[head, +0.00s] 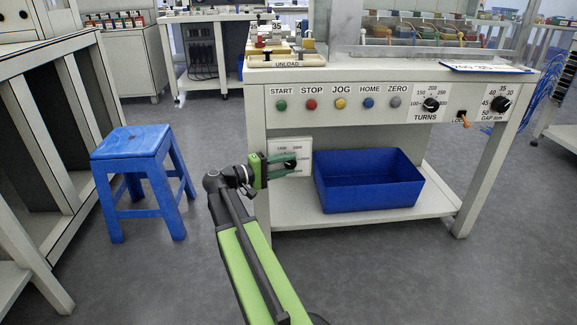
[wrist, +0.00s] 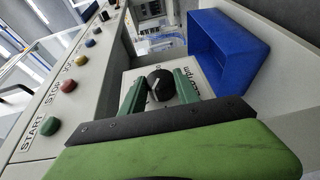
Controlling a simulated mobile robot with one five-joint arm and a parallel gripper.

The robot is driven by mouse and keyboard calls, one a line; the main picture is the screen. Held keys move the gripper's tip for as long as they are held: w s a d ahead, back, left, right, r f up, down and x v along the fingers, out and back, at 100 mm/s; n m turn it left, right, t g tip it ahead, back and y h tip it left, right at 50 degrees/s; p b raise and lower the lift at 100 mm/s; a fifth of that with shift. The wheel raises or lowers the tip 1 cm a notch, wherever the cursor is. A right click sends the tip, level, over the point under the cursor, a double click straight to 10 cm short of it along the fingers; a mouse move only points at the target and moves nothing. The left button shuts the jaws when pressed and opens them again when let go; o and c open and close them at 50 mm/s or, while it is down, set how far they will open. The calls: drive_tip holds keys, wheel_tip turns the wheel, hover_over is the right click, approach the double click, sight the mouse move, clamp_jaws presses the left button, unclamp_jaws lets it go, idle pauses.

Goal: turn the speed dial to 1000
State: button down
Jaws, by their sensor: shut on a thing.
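The speed dial is a black round knob with a white pointer line. It shows in the wrist view (wrist: 160,82) and, partly hidden by a finger, in the head view (head: 291,164). It sits on a white plate (head: 300,146) with printed numbers, most of them too small or covered to read; "rpm" shows on the plate in the wrist view. My gripper (head: 281,163) is at the plate, its two green fingers on either side of the knob, shut on it. The fingers also show in the wrist view (wrist: 159,89). The number the pointer marks cannot be told.
A blue bin (head: 368,190) stands on the lower shelf just right of the plate. Above are the START (head: 282,105), STOP, JOG, HOME and ZERO buttons, the TURNS dial (head: 430,104) and the GAP dial (head: 500,104). A blue stool (head: 133,143) stands left, with clear floor around it.

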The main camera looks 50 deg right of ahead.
drive_tip(key=shift+s, duration=0.15)
drive_tip(key=c, duration=0.9)
unclamp_jaws()
drive_tip(key=shift+w+a, duration=0.25)
drive_tip(key=shift+a, duration=0.15)
drive_tip(key=v, duration=1.6)
drive_tip(key=shift+a+p, duration=0.35)
drive_tip(key=shift+p, duration=0.05)
